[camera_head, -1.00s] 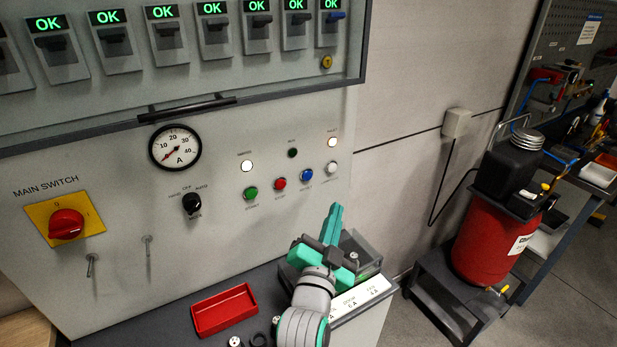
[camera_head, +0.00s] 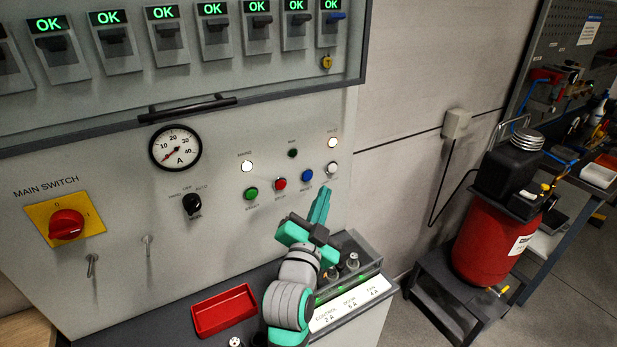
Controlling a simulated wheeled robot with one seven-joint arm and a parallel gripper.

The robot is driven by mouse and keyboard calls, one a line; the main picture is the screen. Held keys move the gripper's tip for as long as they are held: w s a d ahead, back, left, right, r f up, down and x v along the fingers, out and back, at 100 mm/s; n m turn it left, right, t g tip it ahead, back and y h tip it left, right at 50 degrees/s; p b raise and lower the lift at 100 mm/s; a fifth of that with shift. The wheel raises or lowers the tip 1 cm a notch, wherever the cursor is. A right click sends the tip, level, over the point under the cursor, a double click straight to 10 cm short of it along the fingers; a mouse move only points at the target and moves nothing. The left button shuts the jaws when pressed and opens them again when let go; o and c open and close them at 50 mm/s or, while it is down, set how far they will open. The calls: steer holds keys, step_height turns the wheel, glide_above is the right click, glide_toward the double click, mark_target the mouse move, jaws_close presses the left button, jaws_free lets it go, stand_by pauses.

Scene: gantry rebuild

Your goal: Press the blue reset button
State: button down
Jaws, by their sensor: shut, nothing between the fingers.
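The blue reset button (camera_head: 306,175) is on the grey panel, in a row between the red button (camera_head: 280,184) and a white button (camera_head: 332,168). A green button (camera_head: 251,193) is at the left of that row. My gripper (camera_head: 321,200) is below and slightly right of the blue button in the picture, its teal fingers pointing up toward the panel. It is shut and empty. The blue button is in full view, and the gripper appears apart from it; the exact gap in depth cannot be told.
Lamps (camera_head: 247,166) sit above the buttons. A black selector (camera_head: 192,204) and red main switch (camera_head: 66,224) are to the left. A red tank (camera_head: 487,240) stands right.

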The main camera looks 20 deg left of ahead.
mark_target(307, 176)
steer(key=w+a, duration=0.2)
steer(key=a, duration=0.1)
steer(key=shift+w+a, duration=0.1)
steer(key=shift+w, duration=0.3)
steer(key=shift+s+a, duration=0.1)
steer(key=shift+a, duration=0.1)
steer(key=shift+d, duration=0.1)
stand_by(0.5)
stand_by(1.2)
steer(key=shift+w+a, duration=0.3)
steer(key=shift+a, duration=0.05)
